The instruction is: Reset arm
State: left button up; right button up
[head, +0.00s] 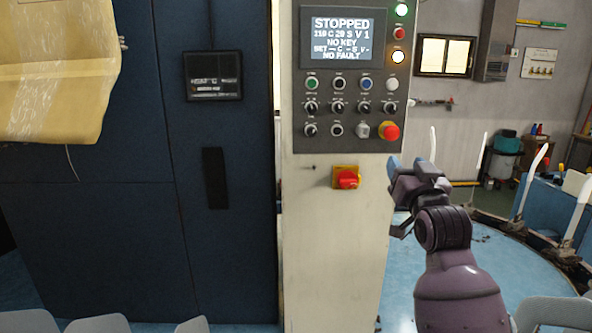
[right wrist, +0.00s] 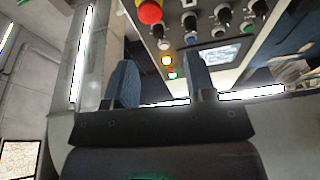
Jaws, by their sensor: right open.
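My right gripper (head: 405,165) is raised in front of the right edge of a pale control cabinet (head: 335,230). In the right wrist view its two blue fingertips (right wrist: 158,85) stand apart with nothing between them, so it is open and empty. The control panel's screen (head: 339,38) reads "STOPPED", "NO KEY" and "NO FAULT". A red emergency button on a yellow base (head: 389,132) sits above and left of the gripper, apart from it in the head view. It also shows at the top of the right wrist view (right wrist: 149,11). My left gripper is not in view.
A red switch on a yellow plate (head: 347,178) is on the cabinet front. Dark blue doors (head: 110,230) fill the left, with a yellowish sheet (head: 55,70) hanging at upper left. Blue floor (head: 400,290) shows beside the cabinet.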

jog(key=s+d+f+n+g, duration=0.1)
jog(key=s+f, duration=0.2)
jog(key=f, duration=0.6)
jog(key=s+d+f+n+g, duration=0.1)
jog(key=s+f, duration=0.2)
jog(key=f, duration=0.6)
jog(key=s+d+f+g, duration=0.1)
jog(key=s+f+g, duration=0.2)
jog(key=s+f, duration=1.1)
jog(key=s+d+f+g+h, duration=0.1)
jog(key=s+f+g, duration=0.3)
jog(key=s+f, duration=1)
notch_tip(320, 180, down, 3)
jog(key=shift+s+d+r+m+g, duration=0.2)
jog(key=shift+s+d+m+g, duration=0.15)
jog(key=shift+d, duration=0.4)
jog(key=shift+c, duration=0.7)
jog(key=shift+s+d, duration=0.1)
jog(key=shift+d, duration=0.05)
